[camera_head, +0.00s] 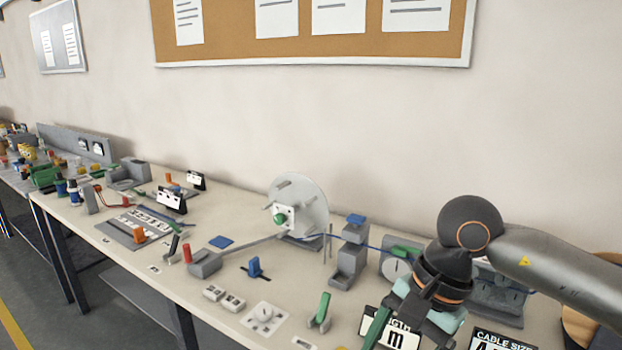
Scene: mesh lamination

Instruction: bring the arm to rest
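My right arm comes in from the right edge, with its dark wrist joint (470,225) over the right part of the workbench. My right gripper (410,335) hangs down at the bottom edge of the view. Its green fingers stand apart with nothing seen held between them. A white length sign (398,333) shows behind and between the fingers, partly covered. The lower ends of the fingers are close to or beyond the picture's edge. My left gripper is not in view.
The long workbench (345,290) carries a white reel disc (305,200), a grey block stand (350,255), a green lever (321,310) and a cable size sign (497,341). Grey fixtures (492,300) stand close behind my wrist. The wall and corkboard (350,48) are behind.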

